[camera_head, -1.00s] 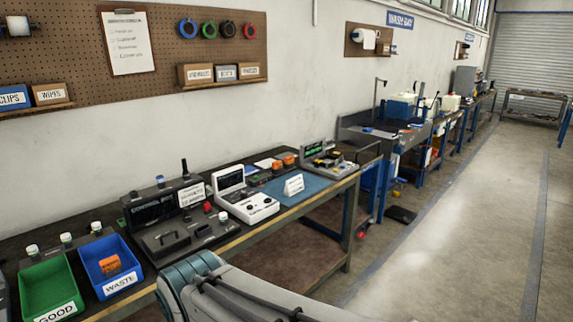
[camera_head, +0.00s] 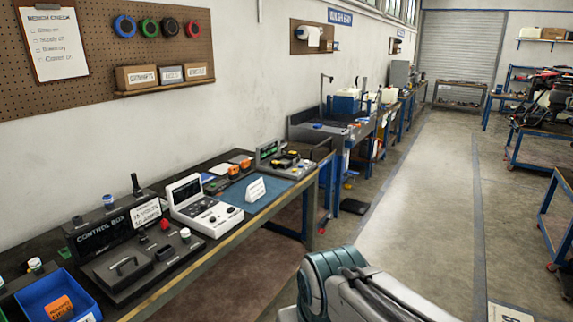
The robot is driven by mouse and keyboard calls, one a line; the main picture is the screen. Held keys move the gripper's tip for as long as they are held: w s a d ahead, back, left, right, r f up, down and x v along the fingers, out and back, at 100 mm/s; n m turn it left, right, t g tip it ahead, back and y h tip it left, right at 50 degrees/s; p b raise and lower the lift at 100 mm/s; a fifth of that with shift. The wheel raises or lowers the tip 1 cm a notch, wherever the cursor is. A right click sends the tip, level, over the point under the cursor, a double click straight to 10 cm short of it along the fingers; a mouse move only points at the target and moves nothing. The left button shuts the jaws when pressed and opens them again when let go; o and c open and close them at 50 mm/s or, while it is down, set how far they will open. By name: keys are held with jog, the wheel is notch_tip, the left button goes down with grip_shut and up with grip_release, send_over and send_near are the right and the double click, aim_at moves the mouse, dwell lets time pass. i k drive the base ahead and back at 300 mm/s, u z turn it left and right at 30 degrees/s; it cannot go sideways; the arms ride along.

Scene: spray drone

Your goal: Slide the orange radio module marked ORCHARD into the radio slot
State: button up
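Two small orange-topped items, one at the front (camera_head: 233,170) and one behind it (camera_head: 246,163), stand on the workbench beside the blue mat. Another orange item (camera_head: 60,307) lies in the blue bin at the lower left. Their markings are too small to read, so I cannot tell which is the ORCHARD module. I cannot make out the radio slot. A device with yellow and dark parts (camera_head: 283,160) stands at the far end of the bench. My arm shows at the bottom, right of the bench, but my gripper is out of view.
The bench holds a black control box (camera_head: 105,227), a dark panel with a handle (camera_head: 140,262), a white console with a screen (camera_head: 203,205) and a blue mat (camera_head: 262,196) with a white sign (camera_head: 255,189). Open floor (camera_head: 400,215) lies right of the bench. Blue-framed carts (camera_head: 545,150) stand far right.

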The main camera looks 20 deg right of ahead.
aim_at(245, 164)
jog(key=z, duration=0.1)
jog(key=i, duration=0.95)
